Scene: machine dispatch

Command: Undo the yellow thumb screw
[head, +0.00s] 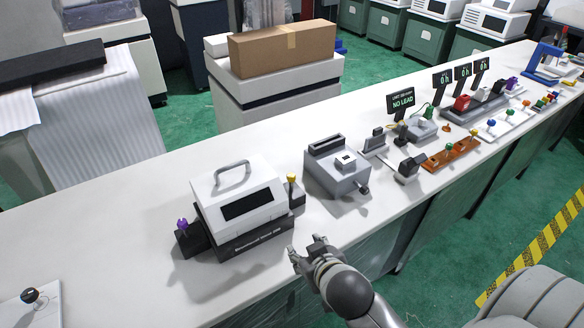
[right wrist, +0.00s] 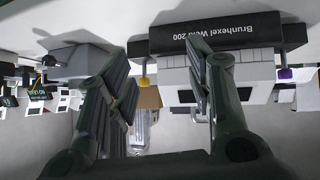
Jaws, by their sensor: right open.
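The yellow thumb screw (head: 291,180) stands upright on the dark block at the right side of a white machine (head: 238,194) with a top handle and a dark front window. In the upside-down right wrist view the yellow thumb screw (right wrist: 143,80) shows small between my fingers. A purple thumb screw (head: 182,224) is on the machine's left side; it also shows in the wrist view (right wrist: 285,73). My right gripper (head: 308,248) is open and empty, in front of the machine's right front corner, apart from the yellow screw. My left gripper is out of view.
A grey device (head: 337,170) stands right of the machine. Further right on the white bench are a NO LEAD sign (head: 401,102), an orange tray (head: 450,154) and several small parts. A white plate with a black knob (head: 30,296) lies at lower left. The bench front is clear.

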